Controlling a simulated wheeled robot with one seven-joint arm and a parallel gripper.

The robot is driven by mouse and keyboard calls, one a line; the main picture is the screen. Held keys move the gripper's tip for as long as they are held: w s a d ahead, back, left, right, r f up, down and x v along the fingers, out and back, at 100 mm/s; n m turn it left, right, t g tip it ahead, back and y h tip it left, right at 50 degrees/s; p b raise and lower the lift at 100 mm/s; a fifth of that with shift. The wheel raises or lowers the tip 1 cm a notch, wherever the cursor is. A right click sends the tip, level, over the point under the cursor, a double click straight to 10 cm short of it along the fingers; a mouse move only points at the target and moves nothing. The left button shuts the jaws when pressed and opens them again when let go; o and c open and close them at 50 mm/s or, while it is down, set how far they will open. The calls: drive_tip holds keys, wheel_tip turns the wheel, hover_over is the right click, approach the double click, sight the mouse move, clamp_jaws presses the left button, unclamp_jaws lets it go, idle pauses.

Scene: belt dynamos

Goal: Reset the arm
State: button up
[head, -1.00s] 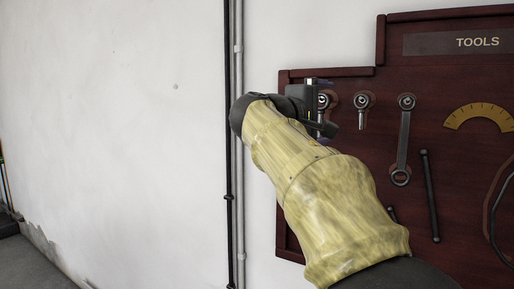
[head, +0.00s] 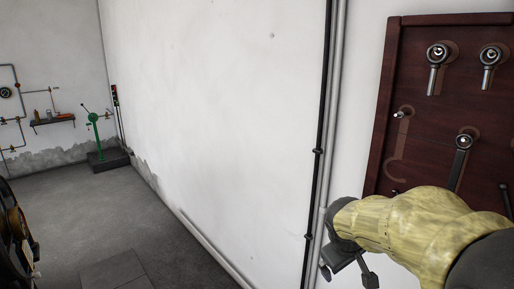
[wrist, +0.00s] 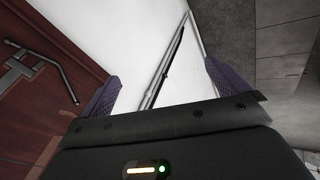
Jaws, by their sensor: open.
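My arm, in a yellow sleeve (head: 420,222), reaches in from the lower right of the head view. My gripper (head: 350,272) is at its end, dark and low, in front of the wall just left of the tool board. In the wrist view my gripper (wrist: 163,88) has its two purple-grey fingers wide apart. Nothing shows between them but white wall and pipes. The dark red tool board (head: 430,110) is on the right wall, with several wrenches on it, and is partly hidden by my arm. It also shows at the left of the wrist view (wrist: 60,50).
Black and grey pipes (head: 320,130) run up the wall beside the board. A green stand (head: 95,128) on a dark base is in the far corner, near a small wall shelf (head: 52,122). A dark wheeled machine (head: 15,235) is at the left edge. The grey floor between is open.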

drive_tip(key=s+a+f+m+g+y, duration=0.2)
drive_tip(key=s+a+f+m, duration=0.3)
drive_tip(key=s+f, duration=0.7)
drive_tip(key=shift+a+y, duration=0.35)
drive_tip(key=shift+y, duration=0.25)
drive_tip(key=shift+f, duration=0.1)
idle(0.4)
